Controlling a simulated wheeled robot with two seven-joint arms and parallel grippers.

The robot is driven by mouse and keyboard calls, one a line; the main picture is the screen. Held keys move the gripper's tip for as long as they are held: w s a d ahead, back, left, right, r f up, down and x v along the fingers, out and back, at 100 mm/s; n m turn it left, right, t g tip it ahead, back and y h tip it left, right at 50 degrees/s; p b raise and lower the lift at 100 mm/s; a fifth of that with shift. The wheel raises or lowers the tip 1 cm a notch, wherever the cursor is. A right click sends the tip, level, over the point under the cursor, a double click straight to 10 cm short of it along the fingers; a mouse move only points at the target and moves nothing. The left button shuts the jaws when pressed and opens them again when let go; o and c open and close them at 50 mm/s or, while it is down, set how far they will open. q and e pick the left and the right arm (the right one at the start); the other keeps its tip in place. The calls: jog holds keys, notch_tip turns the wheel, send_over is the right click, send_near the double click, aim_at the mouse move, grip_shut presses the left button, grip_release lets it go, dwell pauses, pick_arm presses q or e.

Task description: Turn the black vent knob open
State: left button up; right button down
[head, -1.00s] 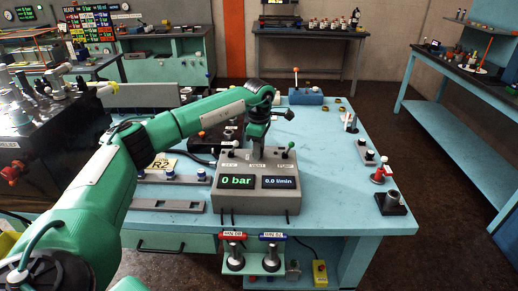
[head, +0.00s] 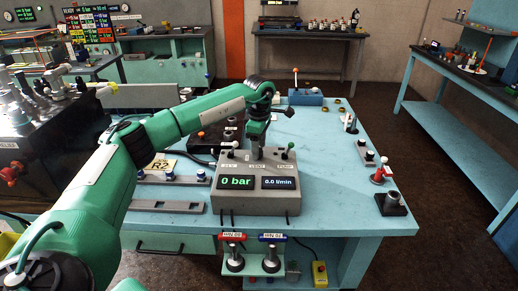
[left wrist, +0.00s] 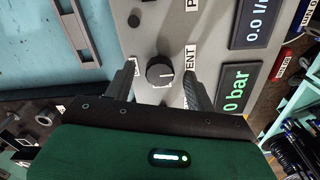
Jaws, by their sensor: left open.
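The black vent knob (left wrist: 159,73) is round, with a thin pale mark on its face, and sits on the grey panel beside the VENT label (left wrist: 190,62). My left gripper (left wrist: 157,85) is open, with one finger on each side of the knob and a visible gap on both sides. In the head view my left gripper (head: 257,153) points down over the grey control box (head: 257,203) and hides the knob. The box's display (head: 236,183) reads 0 bar and the one beside it (head: 279,183) 0.0 l/min. My right gripper is out of view.
A grey slotted bar (head: 167,207) lies at the left.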

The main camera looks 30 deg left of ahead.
pick_arm(q)
notch_tip(320, 180, up, 13)
jog(key=b, duration=0.2)
jog(key=shift+f, duration=0.15)
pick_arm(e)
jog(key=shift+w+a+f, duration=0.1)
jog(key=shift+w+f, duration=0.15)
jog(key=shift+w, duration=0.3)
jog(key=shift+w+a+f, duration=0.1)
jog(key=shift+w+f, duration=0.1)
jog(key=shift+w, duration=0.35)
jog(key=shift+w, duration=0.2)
